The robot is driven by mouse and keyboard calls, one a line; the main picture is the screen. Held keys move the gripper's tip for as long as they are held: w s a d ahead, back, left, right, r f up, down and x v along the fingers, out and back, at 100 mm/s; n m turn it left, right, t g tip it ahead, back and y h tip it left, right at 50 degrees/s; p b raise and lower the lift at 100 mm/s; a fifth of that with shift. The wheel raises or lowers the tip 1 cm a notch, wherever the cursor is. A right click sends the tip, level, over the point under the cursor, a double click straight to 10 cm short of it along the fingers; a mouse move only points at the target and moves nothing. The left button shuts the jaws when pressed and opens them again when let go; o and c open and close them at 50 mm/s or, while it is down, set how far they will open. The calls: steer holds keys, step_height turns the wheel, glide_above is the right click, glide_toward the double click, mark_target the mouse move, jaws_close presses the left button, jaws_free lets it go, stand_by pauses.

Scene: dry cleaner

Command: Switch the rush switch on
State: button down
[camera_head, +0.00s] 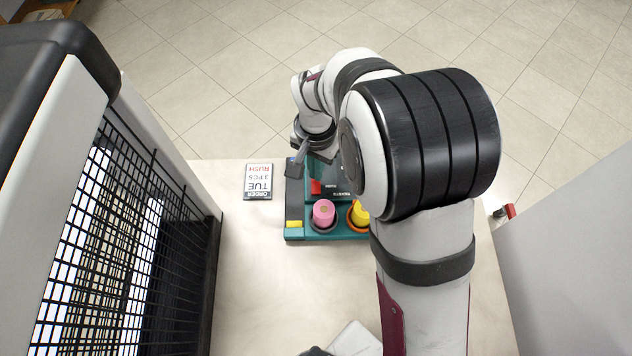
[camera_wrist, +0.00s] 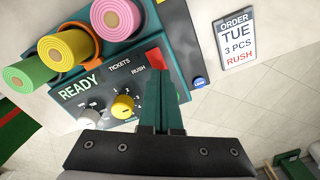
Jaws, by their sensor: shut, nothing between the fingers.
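The red rush switch (camera_head: 316,187) sits on the dark and teal ticket unit (camera_head: 296,232), beside the ticket rolls. In the wrist view the red switch (camera_wrist: 156,60) lies next to the RUSH label, partly hidden behind my fingertips. I cannot tell which way it is tipped. My gripper (camera_wrist: 160,76) is shut and empty, its two green fingers together, with the tips in front of the switch's lower edge. Whether they touch it is unclear. In the head view my gripper (camera_head: 298,160) is at the unit's far end, beyond the switch.
Pink (camera_head: 323,212) and yellow (camera_head: 360,213) rolls stand on the unit; a green roll (camera_wrist: 22,80) shows too. A yellow knob (camera_wrist: 122,106) and a blue button (camera_wrist: 199,81) are nearby. An order card (camera_head: 258,181) lies left of the unit.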

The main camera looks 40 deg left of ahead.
steer(key=shift+f, duration=0.9)
stand_by(0.3)
step_height(320, 180, up, 6)
steer(key=shift+r, duration=0.55)
